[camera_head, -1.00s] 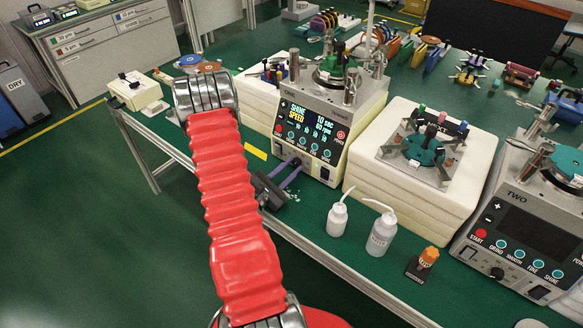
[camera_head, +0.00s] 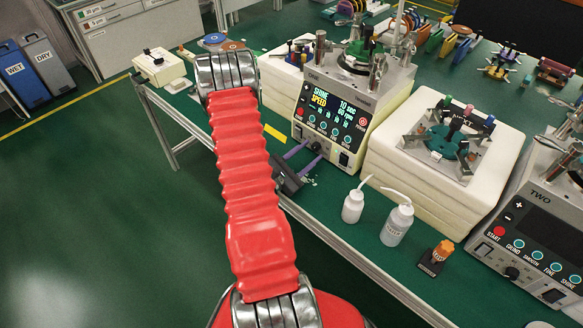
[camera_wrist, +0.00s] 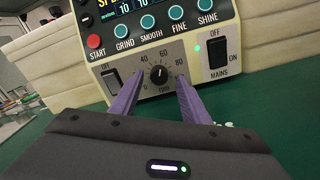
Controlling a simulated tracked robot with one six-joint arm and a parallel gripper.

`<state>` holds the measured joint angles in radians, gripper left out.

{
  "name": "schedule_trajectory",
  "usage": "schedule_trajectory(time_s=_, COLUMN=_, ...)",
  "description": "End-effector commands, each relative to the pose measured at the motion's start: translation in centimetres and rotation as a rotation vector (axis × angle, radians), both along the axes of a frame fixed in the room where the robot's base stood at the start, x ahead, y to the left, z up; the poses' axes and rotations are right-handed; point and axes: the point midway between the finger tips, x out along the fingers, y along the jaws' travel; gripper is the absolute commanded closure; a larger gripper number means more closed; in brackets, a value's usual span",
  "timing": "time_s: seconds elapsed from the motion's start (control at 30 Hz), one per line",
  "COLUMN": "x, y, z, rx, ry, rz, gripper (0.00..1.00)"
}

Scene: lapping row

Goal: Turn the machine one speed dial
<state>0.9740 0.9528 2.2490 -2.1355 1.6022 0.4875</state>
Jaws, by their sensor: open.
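Machine one (camera_head: 333,108) stands on the green bench with its screen lit, reading SHINE, SPEED, 10 sec and a rpm value. Its speed dial (camera_wrist: 159,74) is a black knob with a white pointer line, on a grey scale plate marked 40, 60, 80 and rpm; the pointer is near 60. My gripper (camera_wrist: 155,92) has purple fingers, open, one on each side of the dial and apart from it. In the head view my gripper (camera_head: 306,155) is at the machine's lower front, where the dial is hard to make out.
The OFF/MAINS switch (camera_wrist: 217,52) is right of the dial, another OFF switch (camera_wrist: 111,82) left. START (camera_wrist: 95,41) and several teal buttons sit above. Machine two (camera_head: 530,235) is right.

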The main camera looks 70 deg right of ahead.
Motion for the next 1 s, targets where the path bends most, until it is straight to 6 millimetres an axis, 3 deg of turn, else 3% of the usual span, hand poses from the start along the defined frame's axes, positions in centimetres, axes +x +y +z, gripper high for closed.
schedule_trajectory(time_s=1.0, x=4.7, y=11.0, z=-0.1, rx=0.0, ry=0.001, rz=0.001, gripper=0.58)
